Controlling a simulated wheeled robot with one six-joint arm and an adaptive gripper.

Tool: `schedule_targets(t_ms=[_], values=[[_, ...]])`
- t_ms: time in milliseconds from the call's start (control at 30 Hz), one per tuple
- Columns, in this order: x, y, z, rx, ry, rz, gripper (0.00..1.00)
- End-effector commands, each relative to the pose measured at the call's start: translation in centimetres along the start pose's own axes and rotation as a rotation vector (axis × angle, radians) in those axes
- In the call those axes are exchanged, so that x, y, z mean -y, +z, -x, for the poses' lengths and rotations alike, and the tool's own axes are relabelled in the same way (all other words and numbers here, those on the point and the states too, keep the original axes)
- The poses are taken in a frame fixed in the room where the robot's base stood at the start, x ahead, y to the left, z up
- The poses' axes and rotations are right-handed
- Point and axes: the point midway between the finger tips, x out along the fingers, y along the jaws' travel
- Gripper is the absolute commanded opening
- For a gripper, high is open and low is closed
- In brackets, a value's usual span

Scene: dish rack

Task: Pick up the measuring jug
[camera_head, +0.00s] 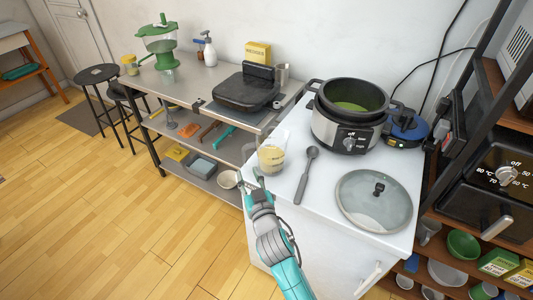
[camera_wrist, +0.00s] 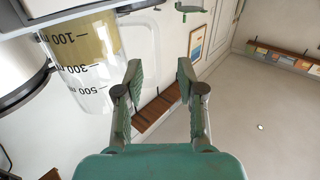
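The measuring jug (camera_head: 271,156) is clear, with dark markings and something yellowish in its lower part. It stands near the left edge of the white counter (camera_head: 318,183). In the wrist view, which looks upside down, the jug (camera_wrist: 85,62) is at the upper left, outside the space between the fingers. My gripper (camera_head: 252,177) is just in front of the jug, at the counter's left edge. In the wrist view my gripper (camera_wrist: 160,75) is open, with nothing between its fingers. I cannot tell whether a finger touches the jug.
A grey spoon (camera_head: 306,174) lies just right of the jug. A glass lid (camera_head: 374,203) and a large black-and-silver cooker (camera_head: 350,115) are farther right. A metal shelf table (camera_head: 193,88) with a black grill (camera_head: 245,92) stands left of the counter.

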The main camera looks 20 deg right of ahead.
Motion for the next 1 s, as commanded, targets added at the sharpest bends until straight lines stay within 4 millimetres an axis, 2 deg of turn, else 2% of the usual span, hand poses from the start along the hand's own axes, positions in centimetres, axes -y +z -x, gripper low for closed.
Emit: schedule_targets(t_ms=[100,333,600,733,967,1000], values=[[0.0,0.0,-1.3,0.000,0.000,0.000,0.39],[-0.1,-0.1,-2.7,0.000,0.001,0.000,0.39],[-0.4,-0.1,-6.2,0.000,0.000,0.000,0.39],[-0.4,0.0,-7.0,0.000,-0.001,0.000,0.39],[-0.4,0.0,-7.0,0.000,-0.001,0.000,0.39],[-0.4,0.0,-7.0,0.000,-0.001,0.000,0.31]])
